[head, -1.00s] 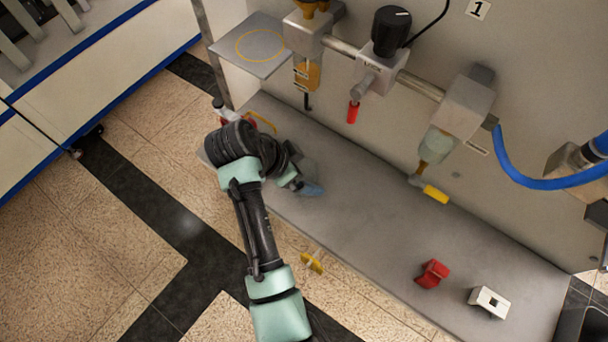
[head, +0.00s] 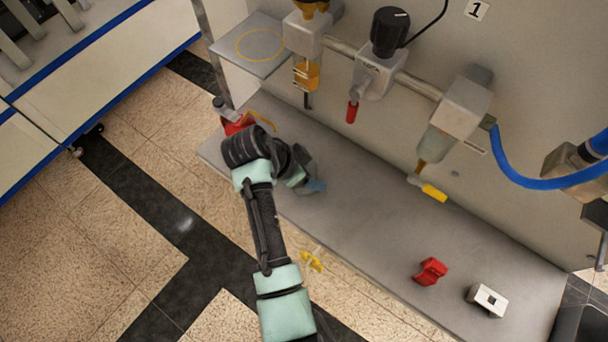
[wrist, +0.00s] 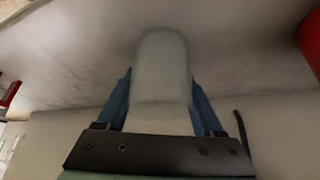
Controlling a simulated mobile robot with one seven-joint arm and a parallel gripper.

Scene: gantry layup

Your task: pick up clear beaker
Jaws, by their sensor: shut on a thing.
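The clear beaker (wrist: 162,75) stands out in the middle of the wrist view as a pale, see-through cylinder. My gripper (wrist: 160,100) is shut on it, with a blue finger along each side. In the head view my gripper (head: 316,186) is over the left part of the grey shelf. There my arm hides most of the beaker, and I cannot tell how high it is above the shelf.
The grey shelf (head: 400,250) has free room in its middle. A red block (head: 431,271) and a white block (head: 488,300) lie at its right. A red object (head: 238,124) is at the far left end. Valves with a yellow lever (head: 434,193) and a red lever (head: 352,112) hang above.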

